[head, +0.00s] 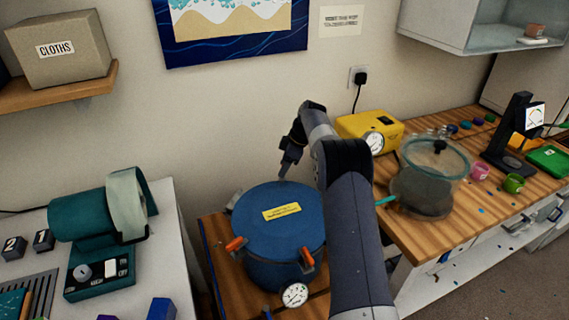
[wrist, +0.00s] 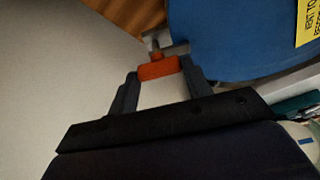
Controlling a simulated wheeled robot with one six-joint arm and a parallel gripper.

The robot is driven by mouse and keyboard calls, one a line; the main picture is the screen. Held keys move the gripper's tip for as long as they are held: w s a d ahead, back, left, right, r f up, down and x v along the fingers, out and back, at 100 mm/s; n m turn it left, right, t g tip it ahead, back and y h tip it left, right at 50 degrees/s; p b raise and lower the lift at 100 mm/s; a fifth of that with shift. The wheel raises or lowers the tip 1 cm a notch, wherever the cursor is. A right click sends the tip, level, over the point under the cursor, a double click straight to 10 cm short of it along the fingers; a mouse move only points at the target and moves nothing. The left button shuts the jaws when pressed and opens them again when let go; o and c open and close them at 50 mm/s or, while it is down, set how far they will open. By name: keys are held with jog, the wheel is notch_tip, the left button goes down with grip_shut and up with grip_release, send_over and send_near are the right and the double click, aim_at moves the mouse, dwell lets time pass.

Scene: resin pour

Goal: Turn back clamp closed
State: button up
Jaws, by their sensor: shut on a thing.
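The blue pressure pot (head: 265,205) stands on a wooden top in the head view, its lid on and a yellow label (head: 282,212) on it. My gripper (head: 285,172) reaches down at the pot's far side. In the wrist view my gripper (wrist: 160,70) is shut on the orange handle of the back clamp (wrist: 158,68), at the rim of the blue pot (wrist: 230,40). The back clamp is not visible in the head view. Two other orange-handled clamps, a left one (head: 236,244) and a right one (head: 307,260), show on the pot's near side.
A pressure gauge (head: 294,295) is at the pot's front. A yellow compressor (head: 370,128) and a clear vacuum chamber (head: 432,175) stand on the right bench. A teal machine (head: 100,215) is on the left table. The wall is close behind the pot.

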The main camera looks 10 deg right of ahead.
jog(key=shift+o, duration=0.2)
jog(key=shift+n, duration=0.6)
jog(key=shift+c, duration=0.2)
jog(key=o, duration=1)
jog(key=shift+r, duration=0.1)
jog(key=w+v, duration=0.1)
jog(key=v, duration=0.9)
jog(key=shift+s+d+r, duration=0.25)
jog(key=shift+s, duration=0.1)
